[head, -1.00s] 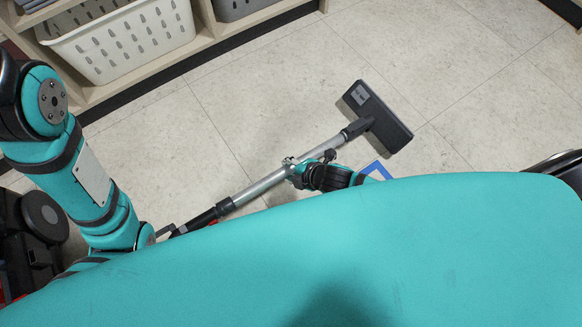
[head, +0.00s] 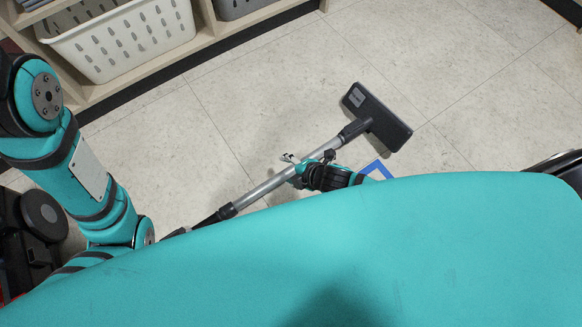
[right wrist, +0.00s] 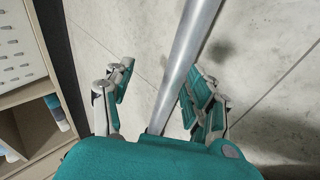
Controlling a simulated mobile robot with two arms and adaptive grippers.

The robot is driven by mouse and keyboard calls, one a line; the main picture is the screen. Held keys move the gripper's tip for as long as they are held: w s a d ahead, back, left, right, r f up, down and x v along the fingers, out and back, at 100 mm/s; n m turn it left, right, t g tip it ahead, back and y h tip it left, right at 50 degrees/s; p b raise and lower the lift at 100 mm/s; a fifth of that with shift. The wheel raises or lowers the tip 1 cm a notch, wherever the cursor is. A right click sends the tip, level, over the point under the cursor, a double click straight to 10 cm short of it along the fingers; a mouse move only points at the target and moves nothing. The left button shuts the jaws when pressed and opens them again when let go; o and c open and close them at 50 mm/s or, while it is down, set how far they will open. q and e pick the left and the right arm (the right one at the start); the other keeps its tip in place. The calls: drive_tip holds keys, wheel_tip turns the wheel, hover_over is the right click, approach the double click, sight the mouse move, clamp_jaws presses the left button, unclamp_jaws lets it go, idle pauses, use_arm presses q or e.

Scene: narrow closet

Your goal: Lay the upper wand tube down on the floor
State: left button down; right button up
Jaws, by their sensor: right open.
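The silver wand tube (head: 262,189) slants across the floor in the head view. Its black floor head (head: 376,117) is at the upper right end, and a black joint (head: 222,213) is near the lower left. My body hides its lower end. My right gripper (head: 309,158) is open around the tube below the floor head. In the right wrist view the tube (right wrist: 186,58) passes between the spread fingers of the gripper (right wrist: 157,92), nearer the right finger. I cannot tell whether the tube touches the floor along its length. My left arm comes in at left; its gripper is hidden.
A shelf unit (head: 190,55) with a white basket (head: 118,40) stands at the upper left. A dark machine with a wheel (head: 42,215) is at the left edge. A blue outline (head: 377,168) lies on the floor beside my right gripper. The tiled floor around the tube is clear.

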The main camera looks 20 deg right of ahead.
drive_tip(key=shift+s+d+f, duration=0.1)
drive_tip(key=shift+s+f, duration=0.05)
drive_tip(key=shift+f, duration=0.05)
drive_tip(key=v, duration=1.2)
drive_tip(key=shift+r, duration=0.15)
